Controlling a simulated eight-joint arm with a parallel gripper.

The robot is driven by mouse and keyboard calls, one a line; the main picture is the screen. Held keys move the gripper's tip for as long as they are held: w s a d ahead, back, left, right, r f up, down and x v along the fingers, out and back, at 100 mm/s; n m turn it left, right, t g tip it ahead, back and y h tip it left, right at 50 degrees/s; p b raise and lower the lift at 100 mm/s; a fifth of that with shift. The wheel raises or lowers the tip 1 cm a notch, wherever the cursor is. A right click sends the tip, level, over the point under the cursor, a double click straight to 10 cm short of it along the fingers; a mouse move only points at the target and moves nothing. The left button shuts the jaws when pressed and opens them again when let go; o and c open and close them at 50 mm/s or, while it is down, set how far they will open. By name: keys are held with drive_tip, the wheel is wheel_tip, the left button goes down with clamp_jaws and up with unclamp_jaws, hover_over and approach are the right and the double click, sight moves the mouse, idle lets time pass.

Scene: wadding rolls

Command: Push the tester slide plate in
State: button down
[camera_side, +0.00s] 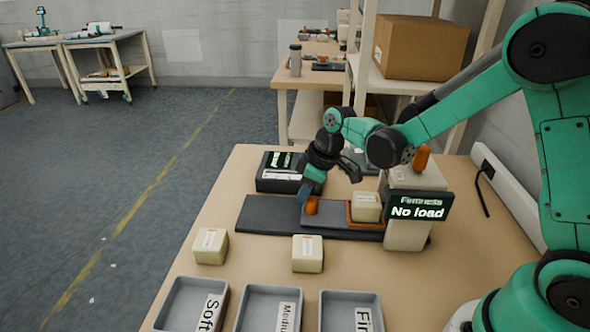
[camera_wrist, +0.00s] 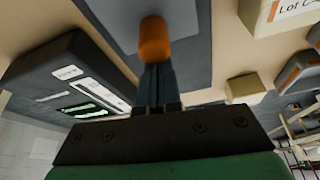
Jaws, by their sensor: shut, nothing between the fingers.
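The tester (camera_side: 405,232) is a beige column with a black display reading "Firmness No load". Its grey slide plate (camera_side: 345,233) lies on a dark base (camera_side: 262,216) left of the column. A beige block (camera_side: 366,203) sits in an orange-edged seat at the plate's right end, beside the column. An orange knob (camera_side: 312,205) stands at the plate's left end; it also shows in the wrist view (camera_wrist: 154,40). My gripper (camera_side: 302,196) is shut and empty, its blue fingertips just left of the knob. In the wrist view the fingertips (camera_wrist: 154,72) meet the knob's edge; contact is unclear.
A black device (camera_side: 278,184) with green displays stands behind the base. Two beige blocks (camera_side: 210,246) (camera_side: 307,254) lie in front. Grey trays labelled Soft (camera_side: 183,300), Medium (camera_side: 262,300) and a partly cut-off "Fi" (camera_side: 345,300) line the near edge. A white strip runs along the right.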

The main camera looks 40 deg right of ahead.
drive_tip(key=shift+s+d, duration=0.15)
drive_tip(key=shift+s, duration=0.05)
drive_tip(key=w+a, duration=0.2)
drive_tip(key=w, duration=0.1)
drive_tip(key=shift+w+a, duration=0.2)
drive_tip(key=shift+a, duration=0.1)
drive_tip(key=v, duration=1)
drive_tip(key=w+f+m, duration=0.1)
drive_tip(key=f, duration=0.2)
drive_tip(key=w+f+m, duration=0.1)
drive_tip(key=f, duration=0.2)
drive_tip(key=w+f+m+h, duration=0.1)
drive_tip(key=f, duration=0.2)
drive_tip(key=shift+w+m+t, duration=0.3)
drive_tip(key=shift+s+f, duration=0.1)
drive_tip(key=shift+f, duration=0.3)
drive_tip(key=shift+s+d+r, duration=0.1)
drive_tip(key=shift+s+d, duration=0.2)
drive_tip(key=shift+s, duration=0.6)
drive_tip(key=shift+s+d, duration=0.25)
drive_tip(key=shift+s, duration=0.6)
